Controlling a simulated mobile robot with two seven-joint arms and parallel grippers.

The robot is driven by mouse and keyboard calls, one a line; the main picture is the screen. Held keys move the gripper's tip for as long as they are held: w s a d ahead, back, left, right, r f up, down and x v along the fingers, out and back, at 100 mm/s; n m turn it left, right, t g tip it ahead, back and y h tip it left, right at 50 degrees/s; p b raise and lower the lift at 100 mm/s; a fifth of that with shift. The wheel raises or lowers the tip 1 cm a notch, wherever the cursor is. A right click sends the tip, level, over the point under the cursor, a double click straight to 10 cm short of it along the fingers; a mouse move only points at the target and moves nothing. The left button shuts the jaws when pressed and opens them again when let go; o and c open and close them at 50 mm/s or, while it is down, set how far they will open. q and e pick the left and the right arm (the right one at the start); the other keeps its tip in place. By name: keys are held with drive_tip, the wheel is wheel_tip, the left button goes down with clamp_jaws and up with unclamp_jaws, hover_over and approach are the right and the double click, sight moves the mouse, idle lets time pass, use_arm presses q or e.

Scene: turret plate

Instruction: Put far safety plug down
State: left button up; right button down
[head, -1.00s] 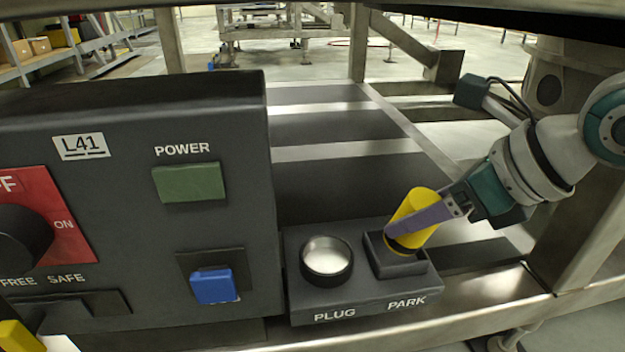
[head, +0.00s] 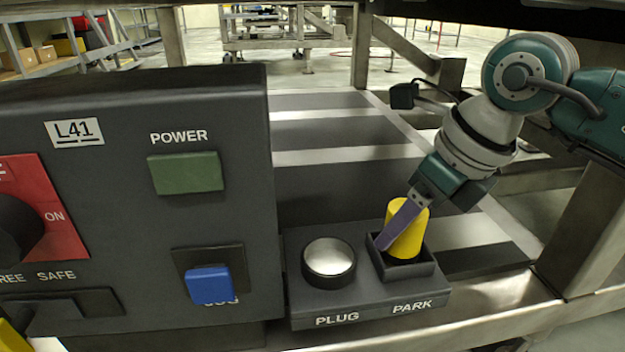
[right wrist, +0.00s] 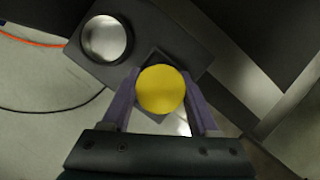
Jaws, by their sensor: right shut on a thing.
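The yellow safety plug (head: 407,230) stands nearly upright with its lower end inside the square PARK holder (head: 428,266). My right gripper (head: 396,232) is shut on it, with the purple fingers on either side. In the right wrist view the plug's round yellow top (right wrist: 160,90) sits between both fingers. The fingers and plug hide much of the holder's inside, so I cannot tell whether the plug rests on its floor. The round PLUG socket (head: 329,262) beside it is empty. My left gripper is not in view.
A dark control box stands at the left, with a green POWER button (head: 186,173), a blue switch (head: 209,285) and a red ON panel (head: 62,222). A steel frame rail (head: 500,297) runs along the front. Striped dark plates lie behind the holders.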

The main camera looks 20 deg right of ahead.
sight(421, 215)
drive_tip(key=shift+f, duration=0.15)
drive_tip(key=shift+c, duration=0.8)
unclamp_jaws()
drive_tip(key=shift+r, duration=0.2)
drive_tip(key=p+v, duration=0.2)
drive_tip(key=v, duration=0.1)
drive_tip(key=shift+s+d+r, duration=0.15)
drive_tip(key=shift+s, duration=0.15)
drive_tip(key=s+d+p, duration=0.3)
drive_tip(key=s, duration=0.7)
drive_tip(key=shift+s+d, duration=0.3)
drive_tip(key=shift+d, duration=0.1)
